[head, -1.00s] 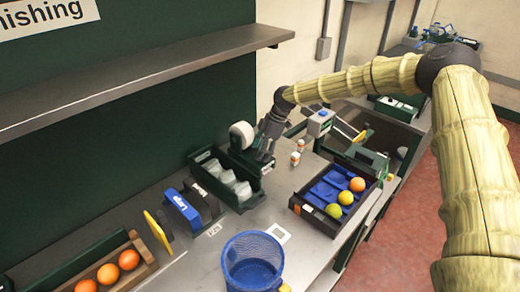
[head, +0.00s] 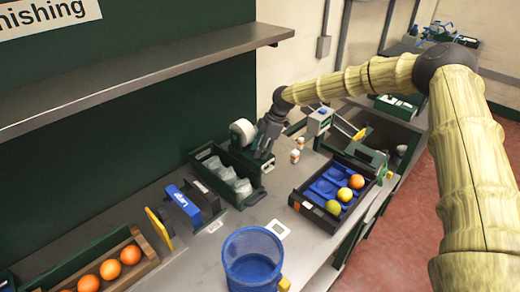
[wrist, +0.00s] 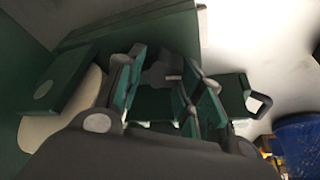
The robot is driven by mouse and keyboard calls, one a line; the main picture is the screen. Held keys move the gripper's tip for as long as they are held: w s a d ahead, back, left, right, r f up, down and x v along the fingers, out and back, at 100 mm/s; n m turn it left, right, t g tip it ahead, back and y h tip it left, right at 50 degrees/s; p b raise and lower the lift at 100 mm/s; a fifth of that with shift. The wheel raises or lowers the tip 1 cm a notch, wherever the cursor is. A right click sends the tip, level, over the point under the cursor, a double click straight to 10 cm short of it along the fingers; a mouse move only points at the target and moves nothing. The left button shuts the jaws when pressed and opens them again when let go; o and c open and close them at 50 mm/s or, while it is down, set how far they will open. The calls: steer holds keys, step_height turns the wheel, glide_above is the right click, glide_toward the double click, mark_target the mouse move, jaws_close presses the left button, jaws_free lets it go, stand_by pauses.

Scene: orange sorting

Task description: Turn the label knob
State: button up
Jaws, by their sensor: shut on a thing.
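The label device stands against the back wall, with a white label roll (head: 243,131) showing beside my gripper (head: 262,148). In the wrist view, a dark lobed knob (wrist: 164,70) sits between the green-padded fingers of my gripper (wrist: 165,82). The fingers are shut on it from both sides. The pale roll (wrist: 62,108) also shows at left in the wrist view. In the head view the knob is hidden by my gripper, so its turn cannot be told there.
A blue mesh basket (head: 253,270) stands at the front edge.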

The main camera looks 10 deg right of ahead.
steer(key=shift+m+b, duration=0.3)
steer(key=m+t+b, duration=0.1)
steer(key=m, duration=0.1)
steer(key=shift+m+b, duration=0.4)
steer(key=m+t+b, duration=0.1)
steer(key=m, duration=0.1)
steer(key=m+t+h+b, duration=0.1)
steer(key=m, duration=0.2)
steer(key=shift+m, duration=0.3)
steer(key=m, duration=0.2)
steer(key=m+t+h+b, duration=0.1)
steer(key=m, duration=0.1)
steer(key=shift+h, duration=0.3)
steer(key=shift+r+m+t+h+b, duration=0.1)
steer(key=shift+m+t+h+b, duration=0.4)
steer(key=shift+m, duration=1.8)
steer(key=shift+h, duration=0.4)
steer(key=o, duration=1)
